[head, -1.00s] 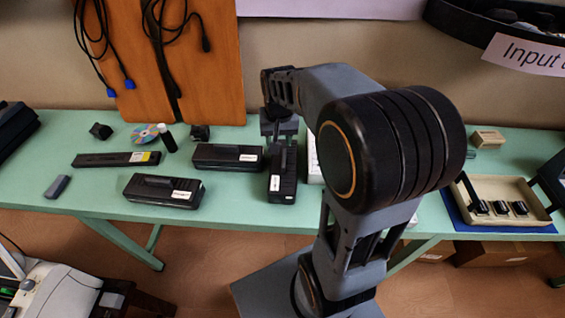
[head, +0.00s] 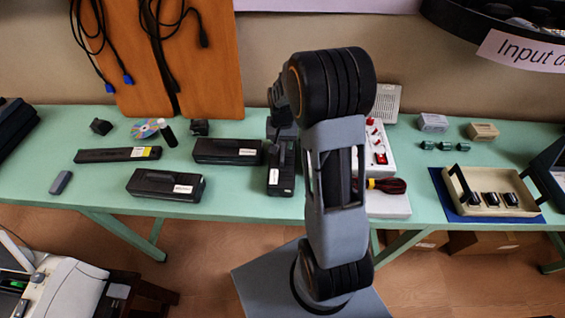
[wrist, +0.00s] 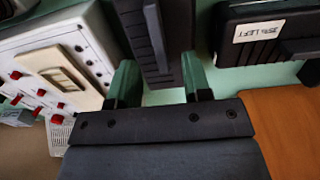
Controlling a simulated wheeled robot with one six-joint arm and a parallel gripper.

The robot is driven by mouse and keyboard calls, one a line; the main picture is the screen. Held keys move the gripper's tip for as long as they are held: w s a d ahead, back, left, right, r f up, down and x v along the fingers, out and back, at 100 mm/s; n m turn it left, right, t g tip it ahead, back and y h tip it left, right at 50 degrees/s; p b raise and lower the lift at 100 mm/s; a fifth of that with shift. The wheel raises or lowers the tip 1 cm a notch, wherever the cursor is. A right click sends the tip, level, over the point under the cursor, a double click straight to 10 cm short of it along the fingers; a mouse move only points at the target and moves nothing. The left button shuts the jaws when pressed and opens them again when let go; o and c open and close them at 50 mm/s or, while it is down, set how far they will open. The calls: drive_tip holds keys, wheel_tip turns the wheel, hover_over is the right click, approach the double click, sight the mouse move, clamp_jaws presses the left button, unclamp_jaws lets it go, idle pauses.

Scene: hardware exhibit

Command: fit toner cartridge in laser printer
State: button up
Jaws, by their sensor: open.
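Several black toner cartridges lie on the green table. One (head: 281,178) points front to back, just below my gripper (head: 283,130) in the head view, with a raised handle and a white label. In the wrist view my gripper (wrist: 161,84) is open, and this cartridge (wrist: 172,30) shows between its two fingers; I cannot tell whether they touch it. A second cartridge (head: 225,150) lies to its left, and its label shows in the wrist view (wrist: 262,30). A third (head: 150,187) lies nearer the front edge. A white and grey machine (head: 65,285), possibly the laser printer, stands lower left.
A white unit with red switches (head: 379,150) stands close to the right of the cartridge. A long dark bar (head: 105,155), a disc (head: 146,129) and a small grey block (head: 61,183) lie left. A beige tray (head: 480,206) is at right. A wooden board (head: 205,60) stands behind.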

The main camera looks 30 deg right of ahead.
sight(282, 152)
drive_tip(key=shift+f+p, duration=0.55)
drive_tip(key=shift+f, duration=2)
drive_tip(key=shift+c, duration=0.4)
clamp_jaws()
drive_tip(key=shift+r, duration=0.1)
